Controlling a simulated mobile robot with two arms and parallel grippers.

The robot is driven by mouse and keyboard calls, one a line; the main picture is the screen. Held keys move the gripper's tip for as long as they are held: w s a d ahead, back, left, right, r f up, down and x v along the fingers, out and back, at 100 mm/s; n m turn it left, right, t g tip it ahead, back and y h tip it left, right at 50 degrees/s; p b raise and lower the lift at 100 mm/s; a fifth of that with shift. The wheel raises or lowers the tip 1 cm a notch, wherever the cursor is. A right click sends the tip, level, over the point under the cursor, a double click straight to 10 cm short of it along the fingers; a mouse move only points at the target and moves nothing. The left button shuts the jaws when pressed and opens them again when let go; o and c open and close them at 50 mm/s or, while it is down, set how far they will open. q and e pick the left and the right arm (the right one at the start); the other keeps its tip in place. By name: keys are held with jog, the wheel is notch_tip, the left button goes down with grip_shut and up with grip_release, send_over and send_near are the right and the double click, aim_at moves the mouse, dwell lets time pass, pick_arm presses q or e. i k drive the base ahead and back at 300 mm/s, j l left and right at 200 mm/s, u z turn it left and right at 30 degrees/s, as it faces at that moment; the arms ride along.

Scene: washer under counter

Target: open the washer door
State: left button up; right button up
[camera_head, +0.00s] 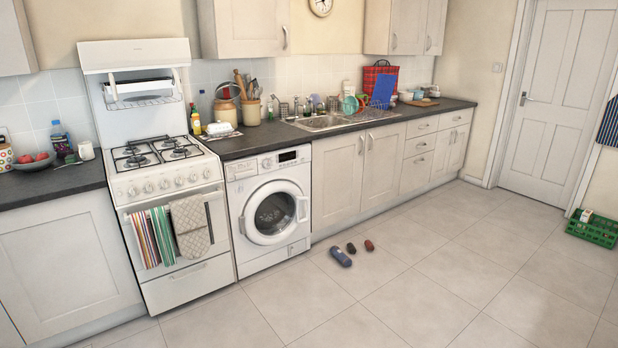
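The white washer (247,238) stands under the dark counter, between the cooker and the beige cupboards. Its round door (274,213) is shut, flush with the front. The door has a white rim, dark glass and a handle piece (302,209) on its right side. A control panel with a dial and a small dark display runs along the top of the washer. Neither of my grippers is in view.
A white gas cooker (170,215) with towels on its front stands left of the washer. Dark blue and reddish items (340,257) lie on the floor right of the washer. A green crate (593,229) sits at the far right. The tiled floor in front is otherwise clear.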

aim_at(248, 222)
jog(key=i+l+z, duration=0.1)
jog(key=i+z, duration=0.3)
jog(key=i, duration=1.65)
